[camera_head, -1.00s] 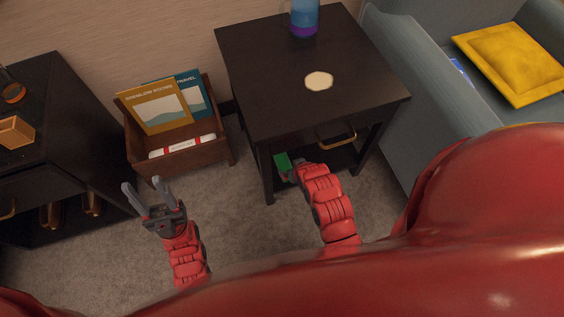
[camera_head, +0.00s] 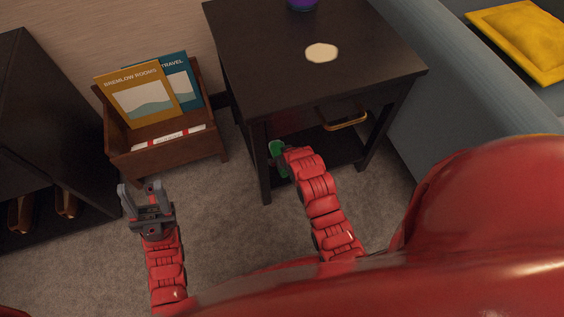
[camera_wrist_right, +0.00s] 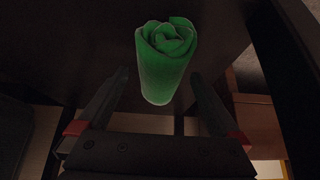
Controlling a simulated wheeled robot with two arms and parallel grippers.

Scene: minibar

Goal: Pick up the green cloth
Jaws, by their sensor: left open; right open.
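The green cloth (camera_wrist_right: 165,62) is rolled up and shows in the right wrist view just beyond and between the fingers of my right gripper (camera_wrist_right: 160,85), which is open. I cannot tell whether the fingers touch it. In the head view a bit of the green cloth (camera_head: 277,149) shows at the front of the dark side table, beside the end of my right arm. My right gripper is mostly hidden there by its own arm and the table. My left gripper (camera_head: 143,190) is open and empty above the carpet, left of the table.
The dark side table (camera_head: 270,70) has a brass drawer handle (camera_head: 344,120) and an open space below. A white disc (camera_head: 322,52) lies on top. A wooden magazine box (camera_head: 170,150) stands to the left, and a blue-grey armchair (camera_head: 445,105) to the right.

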